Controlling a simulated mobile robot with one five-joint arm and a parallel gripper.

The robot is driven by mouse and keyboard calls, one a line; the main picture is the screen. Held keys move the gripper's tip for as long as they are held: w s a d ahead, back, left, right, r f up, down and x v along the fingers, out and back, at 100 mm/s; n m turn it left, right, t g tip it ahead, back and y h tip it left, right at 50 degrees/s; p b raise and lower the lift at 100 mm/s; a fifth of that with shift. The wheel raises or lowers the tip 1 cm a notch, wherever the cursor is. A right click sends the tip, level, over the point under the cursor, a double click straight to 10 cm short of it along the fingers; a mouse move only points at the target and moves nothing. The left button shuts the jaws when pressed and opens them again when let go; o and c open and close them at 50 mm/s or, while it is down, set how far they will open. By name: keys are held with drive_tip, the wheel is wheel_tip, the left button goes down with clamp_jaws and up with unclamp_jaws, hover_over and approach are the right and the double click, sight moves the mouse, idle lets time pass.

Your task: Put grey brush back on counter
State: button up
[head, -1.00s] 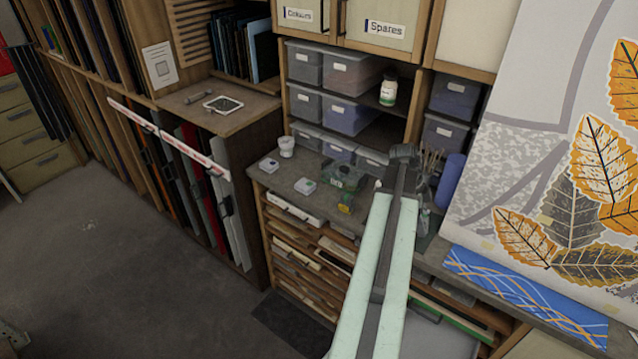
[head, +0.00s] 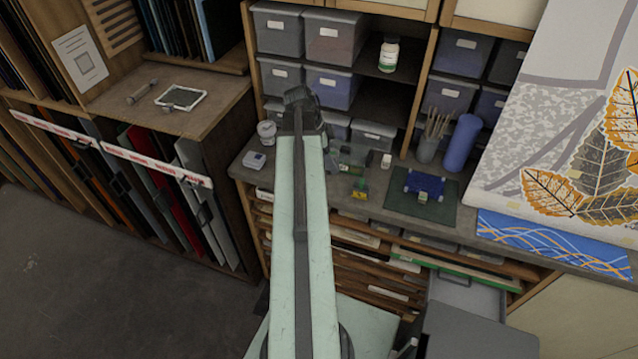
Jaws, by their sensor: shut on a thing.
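The counter (head: 470,198) runs under the shelves, with a dark green mat (head: 422,214) on it. A pot of brushes (head: 437,124) stands at the back. I cannot tell whether the grey brush is among them, and I do not see it apart anywhere. My arm reaches from the bottom of the head view to the counter left of the mat. Its far joint and upper link hide my gripper and whatever it may hold.
A blue item (head: 425,185) lies on the mat. A blue roll (head: 461,143) stands beside the pot. A small yellow-green item (head: 360,189) and a white block (head: 386,160) sit left of the mat. A drawer (head: 467,296) stands open below.

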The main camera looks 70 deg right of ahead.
drive_tip(key=shift+s, duration=0.25)
drive_tip(key=shift+w+f+b, duration=0.1)
drive_tip(key=shift+f+b, duration=0.25)
drive_tip(key=shift+b, duration=0.05)
wheel_tip(320, 180, down, 10)
drive_tip(key=b, duration=0.9)
drive_tip(key=shift+r+b, duration=0.15)
drive_tip(key=shift+b, duration=0.2)
drive_tip(key=shift+r, duration=0.25)
drive_tip(key=shift+f, duration=0.2)
drive_tip(key=o, duration=1.3)
drive_tip(key=shift+r, duration=0.15)
